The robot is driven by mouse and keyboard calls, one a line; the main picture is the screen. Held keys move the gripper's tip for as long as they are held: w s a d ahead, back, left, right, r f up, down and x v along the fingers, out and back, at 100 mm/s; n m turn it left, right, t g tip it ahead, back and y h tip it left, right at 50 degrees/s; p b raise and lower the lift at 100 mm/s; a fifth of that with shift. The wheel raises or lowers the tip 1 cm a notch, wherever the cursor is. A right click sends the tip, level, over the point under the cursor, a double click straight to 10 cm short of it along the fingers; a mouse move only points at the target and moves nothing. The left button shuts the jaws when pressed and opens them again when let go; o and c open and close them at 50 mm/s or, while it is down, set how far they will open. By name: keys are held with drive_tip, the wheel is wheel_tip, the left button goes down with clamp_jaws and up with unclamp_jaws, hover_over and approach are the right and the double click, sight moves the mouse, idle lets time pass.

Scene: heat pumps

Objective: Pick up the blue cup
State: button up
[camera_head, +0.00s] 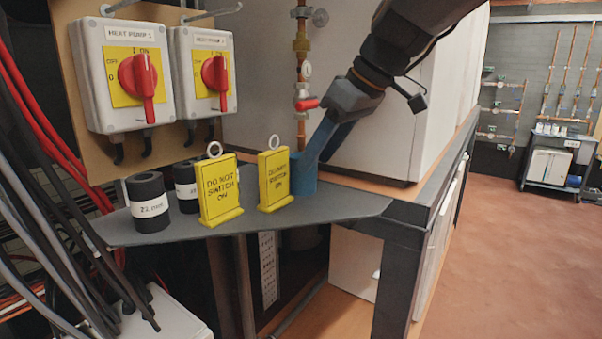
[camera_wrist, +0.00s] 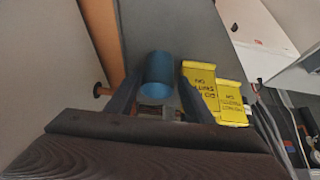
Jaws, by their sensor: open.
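The blue cup (camera_head: 300,176) stands on the grey shelf (camera_head: 340,201), just right of a yellow tag and partly hidden by it and by my gripper. In the wrist view the blue cup (camera_wrist: 158,77) shows between the two fingers. My gripper (camera_head: 308,163) reaches down from the upper right to the cup. In the wrist view my gripper (camera_wrist: 160,90) is open, with one finger on each side of the cup. I cannot tell whether the fingers touch it.
Two yellow "do not switch on" tags (camera_head: 219,190) (camera_head: 274,179) stand left of the cup, the nearer one very close. Black rolls (camera_head: 147,190) sit further left. Switch boxes (camera_head: 128,75) and a copper pipe with a red valve (camera_head: 307,104) are behind. Open floor lies right.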

drive_tip(key=p+x, duration=0.2)
drive_tip(key=x, duration=0.3)
drive_tip(key=shift+d, duration=0.1)
drive_tip(key=c, duration=0.8)
drive_tip(key=shift+r, duration=0.15)
